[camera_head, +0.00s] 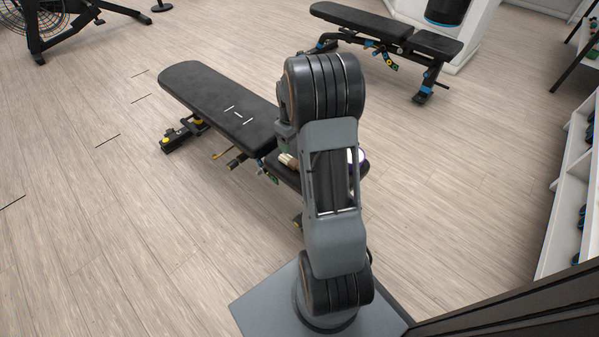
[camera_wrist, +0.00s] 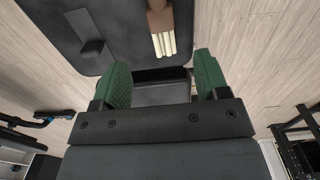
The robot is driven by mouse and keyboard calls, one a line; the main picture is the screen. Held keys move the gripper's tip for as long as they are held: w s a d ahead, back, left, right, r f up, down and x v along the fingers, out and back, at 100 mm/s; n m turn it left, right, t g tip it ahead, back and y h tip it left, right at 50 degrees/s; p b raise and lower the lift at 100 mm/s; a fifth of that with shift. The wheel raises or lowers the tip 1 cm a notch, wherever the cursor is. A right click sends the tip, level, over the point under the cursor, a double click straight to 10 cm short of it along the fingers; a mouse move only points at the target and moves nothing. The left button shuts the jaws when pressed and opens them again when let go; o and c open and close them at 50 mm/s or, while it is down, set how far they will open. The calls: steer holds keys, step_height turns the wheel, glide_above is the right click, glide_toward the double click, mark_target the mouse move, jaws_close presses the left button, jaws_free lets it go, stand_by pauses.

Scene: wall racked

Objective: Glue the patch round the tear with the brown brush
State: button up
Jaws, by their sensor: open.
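The brown brush (camera_wrist: 160,24) lies on the black pad in the wrist view, its pale bristles pointing towards my gripper. A small tan and brown piece of it seems to show beside my arm in the head view (camera_head: 288,160). My gripper (camera_wrist: 163,80) is open and empty, its two green fingers apart, with the bristle end just beyond the gap between them. The long bench pad (camera_head: 205,88) bears short white marks (camera_head: 239,115); I cannot tell the tear from the patch's outline there. A white and purple thing (camera_head: 357,155) is mostly hidden behind my arm.
A second bench (camera_head: 365,22) stands at the back right, and a white rack (camera_head: 566,175) runs along the right side. The wooden floor at left is mostly clear.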

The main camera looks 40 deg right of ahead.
steer(key=b, duration=0.1)
glide_above(293, 161)
step_height(293, 161, down, 4)
steer(key=shift+f, duration=0.25)
steer(key=shift+f+b, duration=1.7)
steer(key=shift+f, duration=0.95)
steer(key=shift+r, duration=0.1)
steer(key=c, duration=1)
